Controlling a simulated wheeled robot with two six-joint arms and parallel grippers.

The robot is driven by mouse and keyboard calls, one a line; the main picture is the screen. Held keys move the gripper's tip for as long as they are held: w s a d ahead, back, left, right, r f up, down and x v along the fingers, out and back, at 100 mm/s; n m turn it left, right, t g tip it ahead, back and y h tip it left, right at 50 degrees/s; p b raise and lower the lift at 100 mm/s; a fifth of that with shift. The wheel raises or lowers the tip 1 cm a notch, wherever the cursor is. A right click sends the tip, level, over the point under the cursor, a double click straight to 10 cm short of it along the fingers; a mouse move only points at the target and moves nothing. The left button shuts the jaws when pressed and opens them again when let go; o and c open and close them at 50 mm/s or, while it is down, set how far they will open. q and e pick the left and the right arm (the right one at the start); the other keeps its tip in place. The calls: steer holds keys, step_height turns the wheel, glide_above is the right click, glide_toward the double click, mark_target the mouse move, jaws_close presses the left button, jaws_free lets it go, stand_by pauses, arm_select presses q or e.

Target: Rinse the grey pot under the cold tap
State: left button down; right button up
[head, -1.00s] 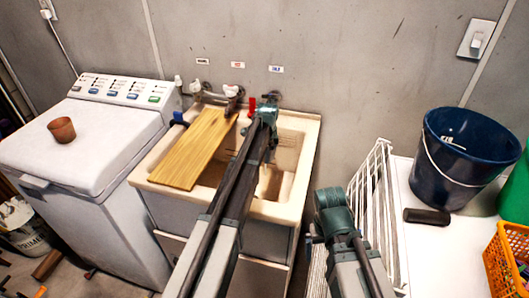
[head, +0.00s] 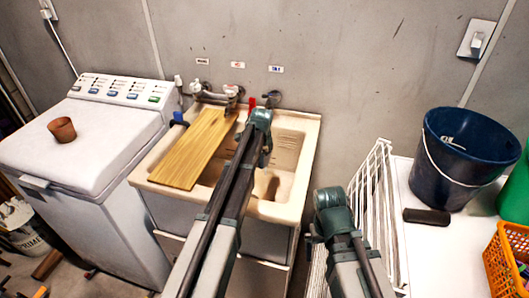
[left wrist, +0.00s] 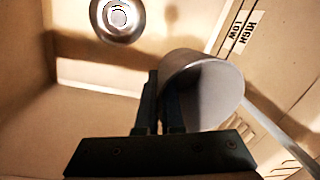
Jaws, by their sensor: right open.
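In the left wrist view the grey pot (left wrist: 215,90) is tilted against my left gripper (left wrist: 160,85). The fingers are close together at its rim and appear shut on it. A pale bar runs from the pot to the lower right. Pot and gripper are over the sink basin, with the round drain (left wrist: 120,14) below. In the head view my left gripper (head: 265,158) reaches down into the right part of the sink (head: 302,165), and I cannot make out the pot there. The blue-handled tap (head: 272,97) is on the wall behind it. My right gripper (head: 312,240) is open beside the rack.
A wooden board (head: 197,150) lies across the left of the sink. A red-handled tap (head: 251,104) stands beside the blue one. The washing machine (head: 95,130) is at left with a small brown pot (head: 62,130). A white rack (head: 378,200) and a blue bucket (head: 462,160) are at right.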

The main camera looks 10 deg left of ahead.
arm_select(q)
steer(key=s, duration=0.1)
steer(key=s+a, duration=0.1)
steer(key=s, duration=0.2)
steer(key=shift+a, duration=0.35)
steer(key=shift+r, duration=0.1)
stand_by(1.1)
steer(key=s+a+r+p, duration=0.2)
steer(key=s+r+p, duration=0.2)
steer(key=shift+s, duration=0.3)
stand_by(0.5)
